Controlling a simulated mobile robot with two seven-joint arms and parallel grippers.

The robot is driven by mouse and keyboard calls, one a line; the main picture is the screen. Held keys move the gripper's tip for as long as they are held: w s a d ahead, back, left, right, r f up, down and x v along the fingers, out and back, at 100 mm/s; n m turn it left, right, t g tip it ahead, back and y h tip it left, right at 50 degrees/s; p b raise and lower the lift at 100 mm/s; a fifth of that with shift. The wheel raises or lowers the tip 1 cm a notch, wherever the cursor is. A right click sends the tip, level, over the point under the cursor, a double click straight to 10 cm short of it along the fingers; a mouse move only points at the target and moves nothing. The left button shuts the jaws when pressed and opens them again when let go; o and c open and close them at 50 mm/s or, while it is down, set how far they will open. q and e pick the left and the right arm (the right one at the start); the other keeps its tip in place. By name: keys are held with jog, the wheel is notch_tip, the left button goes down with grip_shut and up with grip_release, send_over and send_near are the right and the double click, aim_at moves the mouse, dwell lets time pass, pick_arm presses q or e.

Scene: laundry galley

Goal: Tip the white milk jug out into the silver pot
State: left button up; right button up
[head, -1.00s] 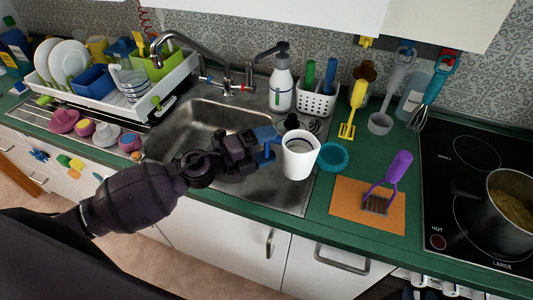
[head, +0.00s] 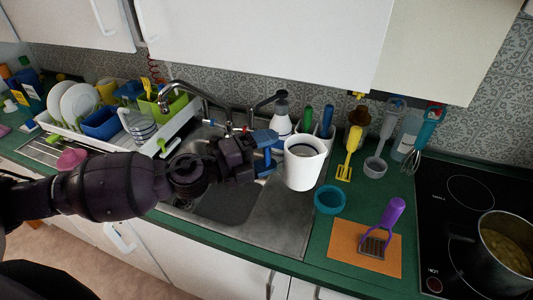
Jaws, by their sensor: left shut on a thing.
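The white milk jug (head: 302,166) is upright in the air above the right side of the sink. My left gripper (head: 268,152) is shut on the jug at its left side, where blue shows between gripper and jug. What is inside the jug cannot be made out. The silver pot (head: 507,244) stands on the black hob at the far right, partly cut off by the frame edge, with yellowish contents inside. The jug is well to the left of the pot. My right gripper is not in view.
A teal bowl (head: 329,200) sits on the green counter below the jug. An orange mat (head: 366,254) with a purple masher (head: 382,226) lies between sink and hob (head: 440,215). A tap (head: 190,90) arches over the sink.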

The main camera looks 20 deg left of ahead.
pick_arm(q)
jog(key=o, duration=0.5)
jog(key=shift+c, duration=0.2)
jog(key=c, duration=0.5)
